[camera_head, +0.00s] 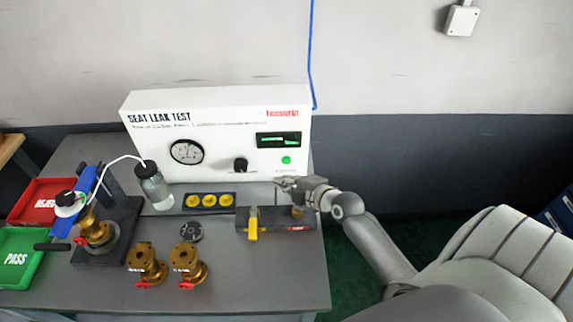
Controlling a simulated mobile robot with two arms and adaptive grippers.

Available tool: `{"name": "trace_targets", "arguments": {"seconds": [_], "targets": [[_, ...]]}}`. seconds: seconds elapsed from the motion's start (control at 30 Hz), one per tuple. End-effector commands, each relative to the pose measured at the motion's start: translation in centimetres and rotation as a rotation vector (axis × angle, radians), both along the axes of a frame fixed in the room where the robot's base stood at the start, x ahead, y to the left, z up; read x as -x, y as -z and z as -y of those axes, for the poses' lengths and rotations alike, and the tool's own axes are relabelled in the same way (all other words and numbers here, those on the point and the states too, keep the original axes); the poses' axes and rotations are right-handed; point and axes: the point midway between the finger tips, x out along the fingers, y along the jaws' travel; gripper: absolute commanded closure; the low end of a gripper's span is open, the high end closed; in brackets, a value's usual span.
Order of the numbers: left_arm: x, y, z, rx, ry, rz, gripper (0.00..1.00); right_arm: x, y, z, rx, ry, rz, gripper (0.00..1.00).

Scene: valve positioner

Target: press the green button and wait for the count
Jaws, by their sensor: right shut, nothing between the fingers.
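The green button (286,160) is on the front of the white seat leak test box (215,165), at its lower right. A dark display (278,140) with green characters sits just above it; I cannot read the characters. My right gripper (279,182) is shut and empty. In the picture it is just below the green button, in front of the box's lower right part. I cannot tell from this view how far its tips are from the panel. The button is not covered. My left gripper is not in view.
A dark block with a yellow handle (252,224) lies below my right gripper. Two brass valves (147,264) stand at the front. A clamped valve fixture (95,232), a bottle (154,186), a red tray (42,188) and a green tray (40,256) are at left. The front right tabletop is clear.

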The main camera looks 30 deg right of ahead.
Motion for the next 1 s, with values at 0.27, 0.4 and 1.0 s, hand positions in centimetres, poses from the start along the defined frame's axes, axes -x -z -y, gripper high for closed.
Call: {"name": "trace_targets", "arguments": {"seconds": [0.27, 0.4, 1.0], "targets": [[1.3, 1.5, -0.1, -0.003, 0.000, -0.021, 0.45, -2.5, 0.1, 1.6, 0.003, -0.003, 0.001, 1.00], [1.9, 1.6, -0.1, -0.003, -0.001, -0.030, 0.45, -3.0, 0.0, 1.8, 0.000, -0.002, -0.001, 1.00], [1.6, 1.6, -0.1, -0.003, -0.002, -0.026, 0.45, -3.0, 0.0, 1.8, 0.000, -0.001, 0.000, 1.00]]}}
